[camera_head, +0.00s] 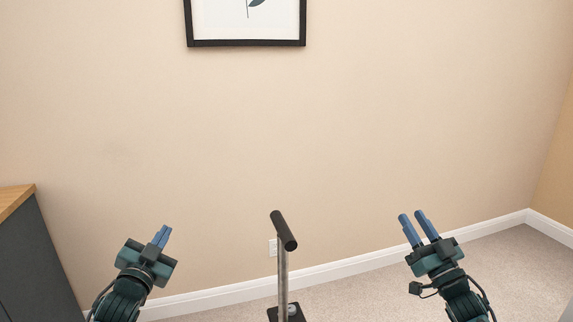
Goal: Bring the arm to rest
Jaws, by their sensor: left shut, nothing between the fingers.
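My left gripper (162,236) is at the lower left, pointing up and away, with its blue fingers together and nothing between them. My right gripper (414,223) is at the lower right, pointing up and away. Its two blue fingers stand apart with an empty gap. Both arms come in from the bottom edge, and neither gripper touches anything.
A dark cabinet (38,262) with a wooden top (13,198) stands at the left edge, beside my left arm. A beige wall (350,120) with a framed picture (246,43) and white baseboard (370,262) is ahead. Carpet (500,275) lies clear at the lower right.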

